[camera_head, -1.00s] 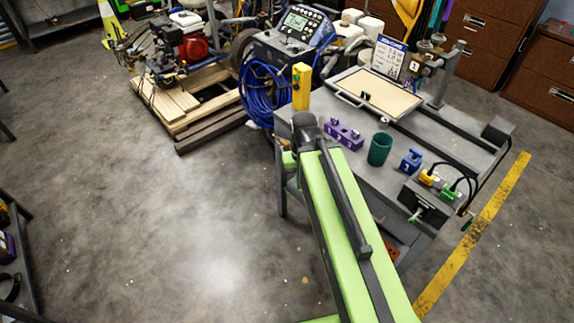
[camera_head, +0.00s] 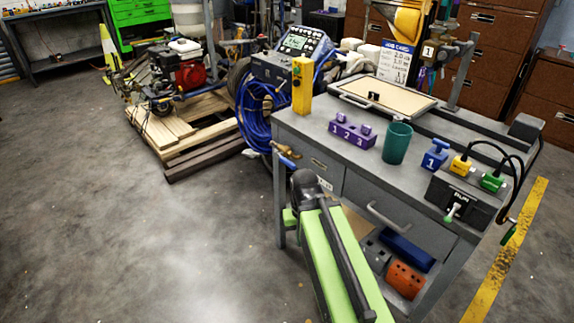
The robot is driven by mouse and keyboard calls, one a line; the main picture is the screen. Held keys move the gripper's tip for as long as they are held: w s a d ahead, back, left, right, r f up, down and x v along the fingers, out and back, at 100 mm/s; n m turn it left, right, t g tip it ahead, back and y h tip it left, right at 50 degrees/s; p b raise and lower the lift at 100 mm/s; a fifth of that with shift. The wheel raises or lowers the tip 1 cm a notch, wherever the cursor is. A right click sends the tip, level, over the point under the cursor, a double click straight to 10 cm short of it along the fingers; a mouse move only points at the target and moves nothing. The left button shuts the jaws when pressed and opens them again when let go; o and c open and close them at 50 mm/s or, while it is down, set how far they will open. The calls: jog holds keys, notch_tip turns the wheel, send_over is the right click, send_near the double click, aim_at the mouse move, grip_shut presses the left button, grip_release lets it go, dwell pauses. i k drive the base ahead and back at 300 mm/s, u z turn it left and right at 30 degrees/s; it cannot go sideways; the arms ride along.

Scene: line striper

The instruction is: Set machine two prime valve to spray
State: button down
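A machine with a control panel (camera_head: 303,42) and a coiled blue hose (camera_head: 256,118) stands behind the bench's left end. A second machine with a red and black engine (camera_head: 186,70) stands at the left on a wooden pallet. I cannot read a number two on either, so I cannot tell which is machine two. A small blue-handled lever (camera_head: 287,160) on a brass-coloured fitting shows near the bench's left front corner; I cannot tell whether it is the prime valve.
The grey bench (camera_head: 305,118) holds a yellow box (camera_head: 302,85), purple numbered block (camera_head: 352,133), green cup (camera_head: 397,143), blue block marked 1 (camera_head: 433,156) and a black box with cables (camera_head: 458,203). A fixture marked 1 (camera_head: 429,51) stands at its back. Left floor is clear.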

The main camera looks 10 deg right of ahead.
aim_at(292, 166)
jog(key=u, duration=0.85)
jog(key=k, duration=0.65)
jog(key=u, duration=0.25)
jog(key=i, duration=1)
